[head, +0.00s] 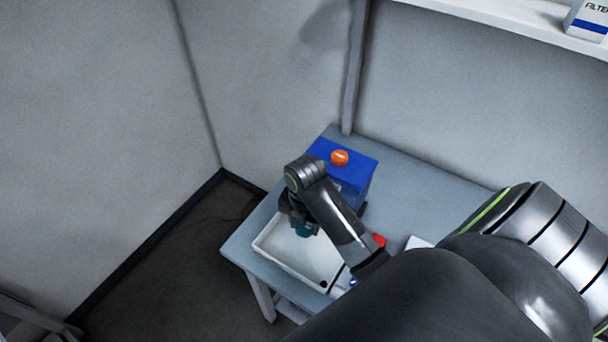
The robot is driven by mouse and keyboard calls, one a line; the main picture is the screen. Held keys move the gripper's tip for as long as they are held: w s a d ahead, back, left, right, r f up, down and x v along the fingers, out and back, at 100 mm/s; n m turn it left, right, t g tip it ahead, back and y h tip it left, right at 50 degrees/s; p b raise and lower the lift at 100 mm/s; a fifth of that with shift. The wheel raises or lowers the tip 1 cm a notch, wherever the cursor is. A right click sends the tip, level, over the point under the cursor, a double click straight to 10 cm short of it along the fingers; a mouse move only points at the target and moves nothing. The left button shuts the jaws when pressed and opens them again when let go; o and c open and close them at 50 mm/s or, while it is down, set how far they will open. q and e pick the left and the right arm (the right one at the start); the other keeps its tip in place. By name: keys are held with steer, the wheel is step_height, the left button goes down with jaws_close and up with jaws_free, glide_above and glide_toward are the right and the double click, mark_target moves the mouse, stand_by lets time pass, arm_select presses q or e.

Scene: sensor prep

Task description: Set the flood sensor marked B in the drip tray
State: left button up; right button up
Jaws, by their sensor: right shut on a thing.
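The white drip tray (268,243) lies on the grey table at its left front part. My right gripper (299,222) points down over the tray's back part. It is shut on a teal thing (304,231), probably a flood sensor, which is mostly hidden by the gripper. I cannot see any letter on it, and I cannot tell whether it touches the tray floor. My forearm covers the right side of the tray. My left gripper is not in view.
A blue box (360,172) with an orange knob (339,157) stands behind the tray, close to my wrist. A red thing (380,240) and a white thing (417,242) show partly beside my arm. The table's back right (430,190) is clear. A wall shelf (520,22) holds a filter box (589,20).

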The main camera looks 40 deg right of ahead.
glide_above(304, 248)
step_height(304, 248, down, 4)
steer(key=shift+f+p, duration=0.2)
steer(key=shift+p, duration=0.15)
steer(key=shift+f, duration=0.6)
step_height(304, 248, down, 3)
steer(key=shift+p, duration=0.4)
steer(key=shift+f, duration=0.45)
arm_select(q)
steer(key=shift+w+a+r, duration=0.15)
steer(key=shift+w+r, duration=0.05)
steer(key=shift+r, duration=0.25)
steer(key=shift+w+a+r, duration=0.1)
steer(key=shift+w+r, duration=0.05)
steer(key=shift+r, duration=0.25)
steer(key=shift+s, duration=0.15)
arm_select(e)
steer(key=shift+f, duration=0.15)
steer(key=o, duration=1)
